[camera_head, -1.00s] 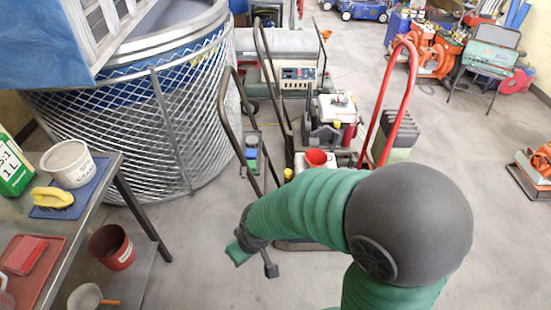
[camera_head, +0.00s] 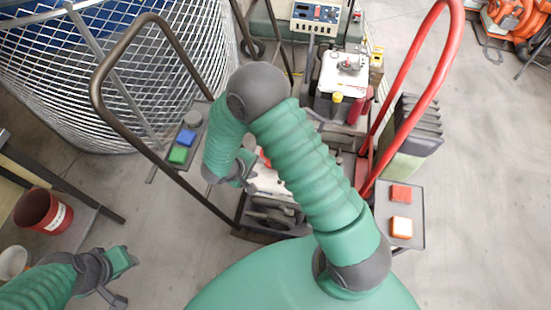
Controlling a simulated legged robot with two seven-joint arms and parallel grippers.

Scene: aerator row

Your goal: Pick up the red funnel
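A small patch of red, likely the red funnel (camera_head: 265,158), shows on the machine in the middle. My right arm covers most of it. My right gripper (camera_head: 246,174) points down beside this patch, close to its lower left. Its fingers are small and partly hidden, so I cannot tell whether they touch the funnel or how far apart they are. My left gripper (camera_head: 122,279) is at the lower left, above the floor, with its fingers apart and nothing between them.
A dark bent handle (camera_head: 130,145) stands left of my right gripper, and a red handle (camera_head: 425,90) rises at right. A small tray (camera_head: 413,225) holds red and orange blocks. A red bucket (camera_head: 42,210) stands at left. Floor is clear at far right.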

